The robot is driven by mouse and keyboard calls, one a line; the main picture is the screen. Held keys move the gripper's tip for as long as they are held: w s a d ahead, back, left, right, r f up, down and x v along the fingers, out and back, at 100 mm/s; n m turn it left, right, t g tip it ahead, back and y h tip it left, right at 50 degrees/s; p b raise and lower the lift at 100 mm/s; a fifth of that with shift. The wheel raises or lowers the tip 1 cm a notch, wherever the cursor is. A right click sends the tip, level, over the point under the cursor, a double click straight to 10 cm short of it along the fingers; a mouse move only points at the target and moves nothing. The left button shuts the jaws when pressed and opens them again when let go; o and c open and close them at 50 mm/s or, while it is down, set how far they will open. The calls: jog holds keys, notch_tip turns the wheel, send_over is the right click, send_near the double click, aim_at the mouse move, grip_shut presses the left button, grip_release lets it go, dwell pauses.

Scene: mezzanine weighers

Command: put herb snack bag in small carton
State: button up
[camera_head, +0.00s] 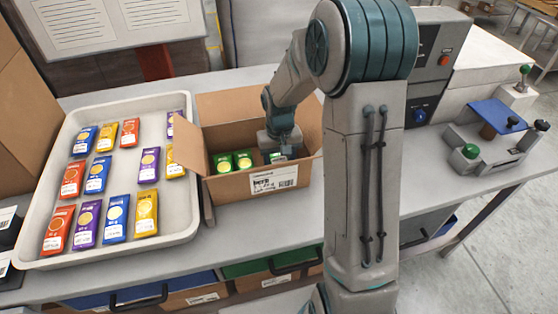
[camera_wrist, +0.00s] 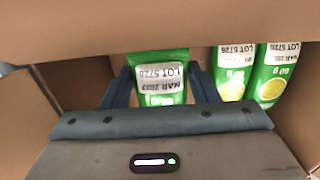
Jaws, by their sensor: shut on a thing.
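The small carton (camera_head: 233,188) is an open brown box with a white label on its front, standing on the table. My gripper (camera_head: 279,153) reaches down inside it at the right. In the wrist view my gripper (camera_wrist: 158,88) is shut on a green herb snack bag (camera_wrist: 162,72), with a finger on each side. The held bag (camera_head: 275,157) is mostly hidden by the gripper and carton in the head view. Two more green bags (camera_head: 234,161) stand in the carton to its left, and they also show in the wrist view (camera_wrist: 250,75). I cannot tell whether the held bag touches the floor.
A white tray (camera_head: 190,225) with red, blue, purple and yellow bags lies left of the carton. A carton flap leans out over its edge. A grey machine (camera_head: 432,70) and a fixture with green knobs (camera_head: 490,148) stand right of my arm.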

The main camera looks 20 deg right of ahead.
jog(key=shift+f, duration=0.4)
jog(key=shift+f+b, duration=0.5)
jog(key=shift+f, duration=0.05)
jog(key=shift+f, duration=0.1)
jog(key=o, duration=1)
jog(key=shift+r, duration=0.2)
